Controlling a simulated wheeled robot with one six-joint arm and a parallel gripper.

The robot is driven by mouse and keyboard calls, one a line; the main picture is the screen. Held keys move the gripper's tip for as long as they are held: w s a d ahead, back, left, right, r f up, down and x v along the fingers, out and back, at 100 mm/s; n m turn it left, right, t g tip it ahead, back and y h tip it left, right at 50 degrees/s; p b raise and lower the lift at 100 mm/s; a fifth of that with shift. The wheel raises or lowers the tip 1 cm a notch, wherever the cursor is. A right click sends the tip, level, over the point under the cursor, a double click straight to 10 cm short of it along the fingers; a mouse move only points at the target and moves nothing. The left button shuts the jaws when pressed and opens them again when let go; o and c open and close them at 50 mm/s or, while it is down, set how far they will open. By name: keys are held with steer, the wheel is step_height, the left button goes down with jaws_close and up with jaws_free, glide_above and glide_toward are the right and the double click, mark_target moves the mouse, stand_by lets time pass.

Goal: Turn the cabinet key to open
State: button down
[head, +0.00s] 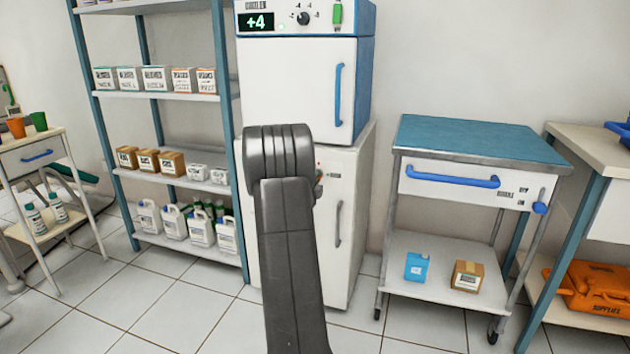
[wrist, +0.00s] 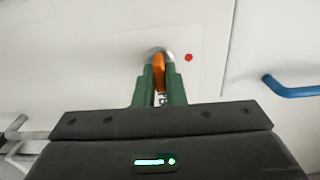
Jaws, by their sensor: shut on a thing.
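The white cabinet (head: 345,235) stands under the blue-and-white cooler, its door shut and a grey handle (head: 338,222) on its front. In the wrist view an orange key (wrist: 159,72) sits at a round silver lock (wrist: 160,53) on the cabinet face (wrist: 85,55). A red dot (wrist: 188,57) is beside the lock. My gripper (wrist: 160,78) is shut on the key, with a green finger on each side of it.
The cooler (head: 298,95) has a blue handle (head: 338,95), also seen at the right of the wrist view (wrist: 300,88). A stocked shelf rack (head: 168,97) stands left. A blue-topped cart (head: 465,138) stands right, near the cabinet. Tiled floor in front looks clear.

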steer(key=c, duration=1.5)
jaws_free()
steer(key=shift+s, duration=0.1)
steer(key=p+v, duration=0.2)
steer(key=v, duration=1.1)
steer(key=shift+s+p, duration=0.3)
steer(key=shift+p, duration=0.05)
steer(key=b+x, duration=0.2)
steer(key=x, duration=1.2)
steer(key=shift+a+b, duration=0.1)
steer(key=shift+b, duration=0.25)
steer(key=shift+s, duration=0.1)
